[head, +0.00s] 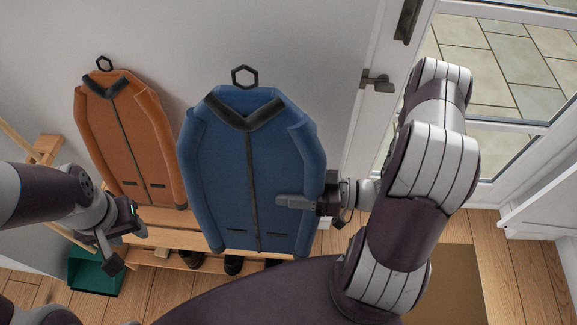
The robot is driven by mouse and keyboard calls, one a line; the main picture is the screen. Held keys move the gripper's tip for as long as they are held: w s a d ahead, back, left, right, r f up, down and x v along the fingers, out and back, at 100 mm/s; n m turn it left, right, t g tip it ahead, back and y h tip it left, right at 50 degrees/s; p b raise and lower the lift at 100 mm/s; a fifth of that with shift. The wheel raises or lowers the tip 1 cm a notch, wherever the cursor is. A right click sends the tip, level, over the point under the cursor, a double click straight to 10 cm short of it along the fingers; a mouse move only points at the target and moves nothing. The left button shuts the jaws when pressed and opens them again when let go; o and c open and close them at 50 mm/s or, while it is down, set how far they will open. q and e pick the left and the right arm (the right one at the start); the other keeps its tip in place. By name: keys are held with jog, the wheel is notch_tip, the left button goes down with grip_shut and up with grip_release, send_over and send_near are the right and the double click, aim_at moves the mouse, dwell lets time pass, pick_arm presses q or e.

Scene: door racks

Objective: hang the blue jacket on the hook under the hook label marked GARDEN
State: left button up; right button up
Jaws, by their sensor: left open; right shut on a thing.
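The blue jacket (222,165) is upright in front of the wall, with a dark collar and a black hexagonal loop (245,77) at its top. My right gripper (297,202) comes in from the right and is shut on the jacket's lower right front. My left gripper (124,246) is open and empty at the lower left, apart from the blue jacket. No hook and no hook label, GARDEN or other, can be made out in this view.
An orange jacket (135,140) with its own loop is upright by the wall to the left. Below are a wooden bench (165,238), dark shoes (233,264) and a green bin (92,272). A glazed door with a handle (377,80) stands right. A brown mat (455,285) lies on the floor.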

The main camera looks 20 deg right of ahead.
jog(key=w+d+r+t+h+p, duration=0.1)
jog(key=w+d+r+p, duration=0.1)
jog(key=r+p, duration=0.9)
jog(key=w+d+r+m+t+p, duration=0.15)
jog(key=r+p, duration=0.65)
jog(key=r, duration=0.8)
jog(key=w+d+r+n+t+h+p, duration=0.1)
jog(key=w+d+r+p, duration=0.1)
jog(key=r+p, duration=0.9)
jog(key=w+d+b, duration=0.5)
jog(key=w+b, duration=0.3)
jog(key=w, duration=0.2)
jog(key=shift+w+f+h, duration=0.2)
jog(key=shift+w+h, duration=0.1)
jog(key=shift+t, duration=0.25)
jog(key=o, duration=1.5)
jog(key=shift+c, duration=0.2)
jog(key=shift+s+f, duration=0.1)
